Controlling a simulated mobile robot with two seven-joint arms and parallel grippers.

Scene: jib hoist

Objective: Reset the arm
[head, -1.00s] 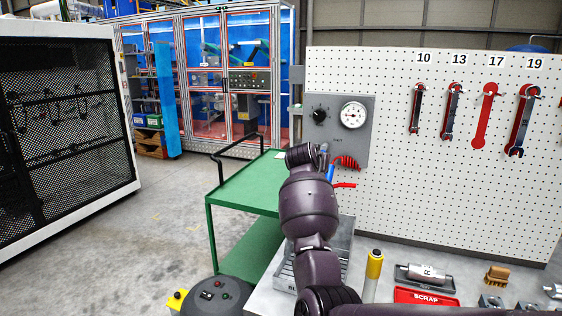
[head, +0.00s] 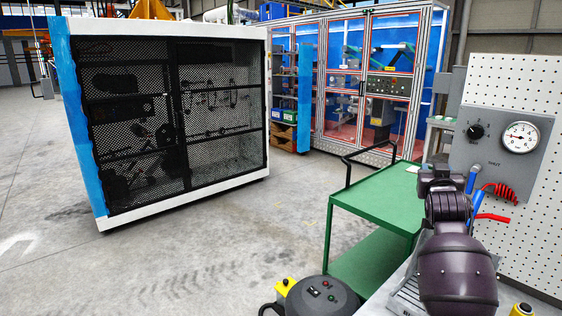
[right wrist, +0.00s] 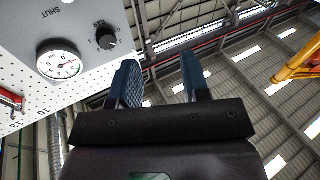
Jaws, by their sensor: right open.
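The gauge panel (right wrist: 75,35) shows at upper left there, with a round dial and a black knob, apart from the fingers. My left gripper is not in view.
A green cart (head: 380,200) stands just left of my right arm. A black mesh cabinet (head: 170,120) stands at left, a glazed enclosure (head: 365,90) behind. A round dark machine (head: 318,298) sits in front. Floor at left is open.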

